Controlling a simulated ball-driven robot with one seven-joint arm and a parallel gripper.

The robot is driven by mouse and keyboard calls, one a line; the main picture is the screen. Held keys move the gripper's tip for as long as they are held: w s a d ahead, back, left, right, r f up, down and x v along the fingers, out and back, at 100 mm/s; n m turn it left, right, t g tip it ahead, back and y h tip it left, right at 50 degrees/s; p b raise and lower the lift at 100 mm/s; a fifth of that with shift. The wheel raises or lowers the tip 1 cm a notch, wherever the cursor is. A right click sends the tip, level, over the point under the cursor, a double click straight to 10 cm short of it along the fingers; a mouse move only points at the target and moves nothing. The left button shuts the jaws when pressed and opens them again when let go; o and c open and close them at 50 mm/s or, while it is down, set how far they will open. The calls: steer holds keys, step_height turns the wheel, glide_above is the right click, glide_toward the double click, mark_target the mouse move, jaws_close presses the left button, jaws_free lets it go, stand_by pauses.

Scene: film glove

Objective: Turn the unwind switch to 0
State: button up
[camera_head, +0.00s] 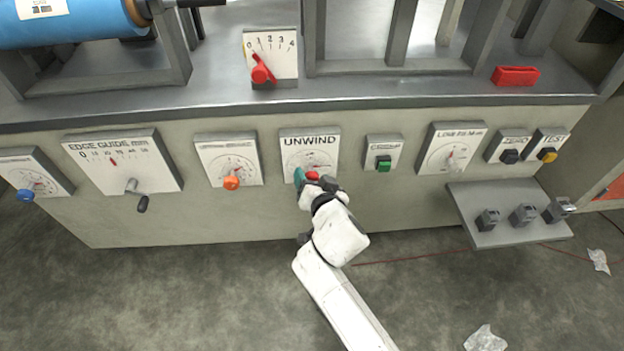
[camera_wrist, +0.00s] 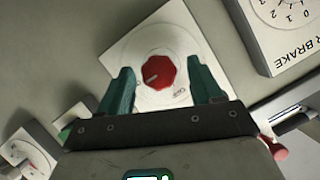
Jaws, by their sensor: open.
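The unwind switch is a red knob on a white square dial plate labelled UNWIND (camera_head: 310,143) on the machine's front panel. In the head view the knob (camera_head: 312,176) is partly hidden by my gripper (camera_head: 314,178). In the wrist view the red eight-sided knob (camera_wrist: 159,72) shows a pale pointer mark slanting toward the lower left. My gripper (camera_wrist: 161,90) is open, with one green finger on each side of the knob. The fingers look apart from it; exact depth is hard to tell. The dial's 0 mark is not readable.
An orange knob (camera_head: 231,183) lies to the left of UNWIND and a green button (camera_head: 383,164) to its right. A red lever (camera_head: 262,72) on a 0-4 scale stands above on the ledge. A small shelf (camera_head: 505,228) juts out at right.

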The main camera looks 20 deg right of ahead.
steer(key=shift+x, duration=0.85)
steer(key=c, duration=1)
steer(key=shift+o, duration=0.2)
